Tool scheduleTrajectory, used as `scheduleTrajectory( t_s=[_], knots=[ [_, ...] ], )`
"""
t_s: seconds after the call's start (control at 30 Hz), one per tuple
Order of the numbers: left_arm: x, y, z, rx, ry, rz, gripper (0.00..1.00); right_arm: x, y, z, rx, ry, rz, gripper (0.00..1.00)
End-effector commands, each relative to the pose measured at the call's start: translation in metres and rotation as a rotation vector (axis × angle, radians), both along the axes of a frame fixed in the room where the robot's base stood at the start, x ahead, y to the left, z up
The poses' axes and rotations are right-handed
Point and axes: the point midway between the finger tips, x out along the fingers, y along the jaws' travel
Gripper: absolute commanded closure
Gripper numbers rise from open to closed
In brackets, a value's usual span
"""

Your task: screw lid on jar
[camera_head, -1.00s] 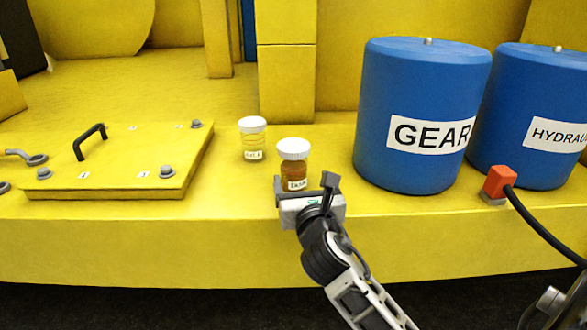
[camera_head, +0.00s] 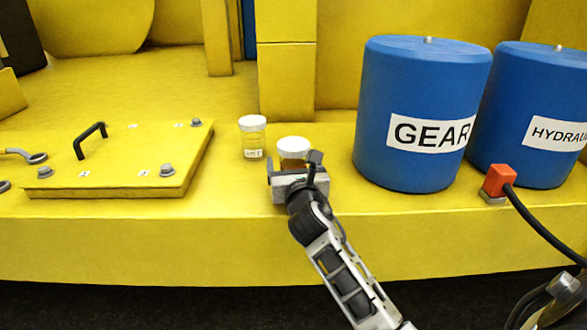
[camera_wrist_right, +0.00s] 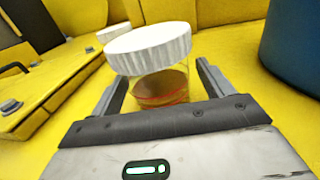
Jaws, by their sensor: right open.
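A small clear jar with amber fluid (camera_head: 293,161) stands on the yellow ledge. A white ridged lid (camera_head: 294,145) sits on its top; I cannot tell how tightly. In the right wrist view, the lid (camera_wrist_right: 149,46) and the jar (camera_wrist_right: 158,88) are just ahead of the palm. My right gripper (camera_head: 293,166) is open, with a finger on each side of the jar, below the lid. It hides the jar's lower part in the head view. My left gripper is not in view.
A second white-lidded jar with pale yellow fluid (camera_head: 253,141) stands close by, behind and left. A blue GEAR drum (camera_head: 420,85) and a HYDRAULIC drum (camera_head: 535,95) stand right. A yellow hatch plate (camera_head: 120,165) with a black handle lies left.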

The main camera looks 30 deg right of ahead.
Motion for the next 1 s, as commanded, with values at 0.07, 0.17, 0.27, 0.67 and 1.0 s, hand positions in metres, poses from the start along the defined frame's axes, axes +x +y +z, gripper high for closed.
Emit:
scheduleTrajectory(
  t_s=[0.07, 0.17, 0.27, 0.67, 1.0],
  knots=[
    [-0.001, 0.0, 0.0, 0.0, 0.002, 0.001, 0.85, 0.001, -0.001, -0.001, 0.001, 0.0, 0.0, 0.2],
    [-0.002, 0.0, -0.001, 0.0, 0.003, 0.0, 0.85, 0.001, 0.0, -0.001, 0.001, 0.0, 0.0, 0.2],
    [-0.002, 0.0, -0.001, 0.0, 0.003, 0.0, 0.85, 0.001, -0.001, 0.0, 0.001, 0.0, 0.0, 0.2],
    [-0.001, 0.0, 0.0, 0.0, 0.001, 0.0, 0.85, 0.001, 0.0, 0.0, 0.0, -0.001, 0.001, 0.77],
    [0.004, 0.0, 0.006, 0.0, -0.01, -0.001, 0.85, 0.001, -0.001, 0.016, -0.004, -0.006, 0.0, 0.77]
  ],
)
